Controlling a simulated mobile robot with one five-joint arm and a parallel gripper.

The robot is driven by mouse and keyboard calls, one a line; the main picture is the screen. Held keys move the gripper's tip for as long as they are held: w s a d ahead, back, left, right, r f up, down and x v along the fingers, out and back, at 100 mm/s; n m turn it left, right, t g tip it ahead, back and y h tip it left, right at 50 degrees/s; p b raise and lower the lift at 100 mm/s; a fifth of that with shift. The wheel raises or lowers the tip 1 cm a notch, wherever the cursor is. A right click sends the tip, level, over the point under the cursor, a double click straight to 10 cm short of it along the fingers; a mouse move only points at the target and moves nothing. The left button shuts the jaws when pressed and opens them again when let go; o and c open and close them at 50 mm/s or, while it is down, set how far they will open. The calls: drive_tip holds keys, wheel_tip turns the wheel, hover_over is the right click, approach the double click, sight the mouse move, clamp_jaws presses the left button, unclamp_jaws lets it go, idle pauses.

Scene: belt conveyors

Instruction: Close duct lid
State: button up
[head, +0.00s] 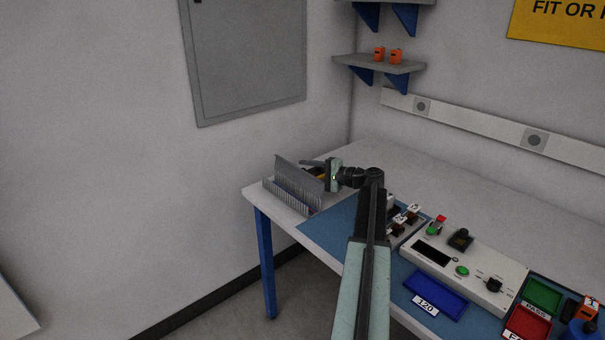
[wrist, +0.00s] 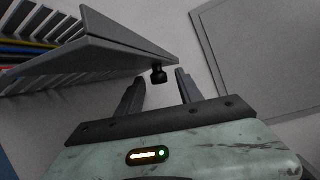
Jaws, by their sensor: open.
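The grey slotted wiring duct (head: 290,194) lies at the far left corner of the table. Its grey lid (head: 298,180) stands tilted up along one side, so the duct is open. In the wrist view the lid (wrist: 90,48) slopes across the upper left, with a small black knob (wrist: 158,75) at its end. My gripper (head: 308,163) is at the lid's far side in the head view. In the wrist view its two fingers (wrist: 160,85) are apart, with the knob showing just beyond and between their tips. I cannot tell whether either finger touches it.
Coloured wires (wrist: 30,48) lie in the duct. A blue mat (head: 330,228) covers the table's front. A control box (head: 465,270), a blue tray (head: 436,296), and green and red trays stand to the right. A wall panel (head: 248,60) is behind.

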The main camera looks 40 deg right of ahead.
drive_tip(key=shift+w+a, duration=0.25)
drive_tip(key=shift+w, duration=0.35)
clamp_jaws()
